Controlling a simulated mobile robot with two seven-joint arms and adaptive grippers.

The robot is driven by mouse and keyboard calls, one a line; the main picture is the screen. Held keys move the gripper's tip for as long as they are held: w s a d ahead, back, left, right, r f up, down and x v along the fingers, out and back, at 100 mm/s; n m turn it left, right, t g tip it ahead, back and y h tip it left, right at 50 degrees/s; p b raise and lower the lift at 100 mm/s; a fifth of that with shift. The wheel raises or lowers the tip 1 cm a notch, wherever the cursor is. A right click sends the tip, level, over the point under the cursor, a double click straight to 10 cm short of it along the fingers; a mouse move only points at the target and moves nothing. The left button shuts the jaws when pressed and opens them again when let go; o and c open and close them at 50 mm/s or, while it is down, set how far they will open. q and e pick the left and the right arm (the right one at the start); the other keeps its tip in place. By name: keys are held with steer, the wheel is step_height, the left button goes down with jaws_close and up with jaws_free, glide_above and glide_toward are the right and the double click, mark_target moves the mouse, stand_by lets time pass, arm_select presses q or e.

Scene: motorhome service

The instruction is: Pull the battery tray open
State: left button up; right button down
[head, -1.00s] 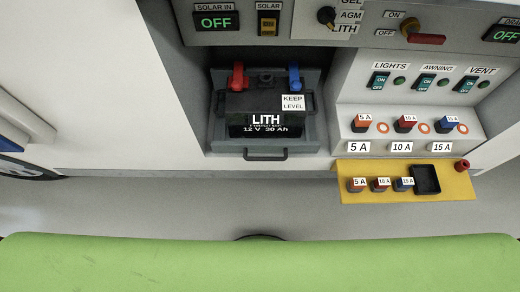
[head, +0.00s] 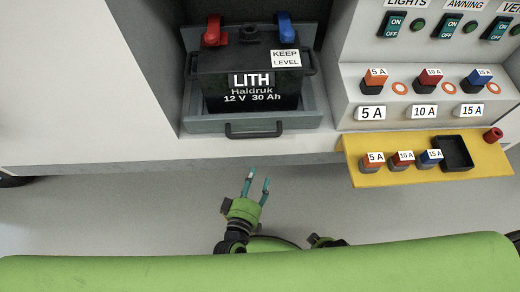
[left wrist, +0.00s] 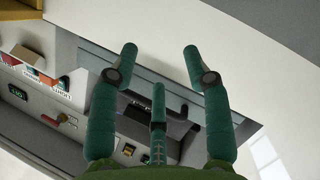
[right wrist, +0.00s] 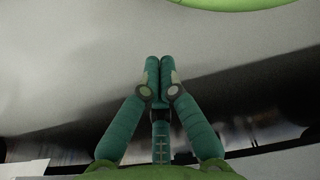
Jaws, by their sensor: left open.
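The grey battery tray (head: 200,124) sits in the lower left bay of the cabinet, with a black bar handle (head: 253,130) on its front. A black battery (head: 250,100) labelled LITH stands upright in it. My left gripper (head: 258,171) is open and empty, below and apart from the handle in the head view.
A yellow shelf (head: 360,178) with several fuses and a black bin (head: 454,153) juts out right of the tray. Switches and fuse sockets fill the panel above it. My green body part crosses the bottom. The floor before the tray is clear.

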mark_target(255, 137)
arm_select(q)
steer(key=w+r+n+t+y+b, duration=0.1)
steer(key=w+r+n+t+b, duration=0.1)
steer(key=w+r+n+b, duration=0.1)
steer(key=w+r+n+t+y+b, duration=0.1)
steer(key=w+r+n+y+b, duration=0.1)
steer(key=w+r+n+b, duration=0.1)
steer(key=w+r+n+t+y+b, duration=0.2)
steer(key=w+r+n+b, duration=0.1)
steer(key=r+n, duration=0.1)
steer(key=shift+w+d+r+n+t, duration=0.2)
steer(key=shift+n+t, duration=0.1)
steer(key=shift+n, duration=0.5)
arm_select(e)
steer(key=w+f, duration=0.5)
steer(key=shift+f+t, duration=0.3)
steer(key=shift+f, duration=0.1)
arm_select(q)
jaws_close()
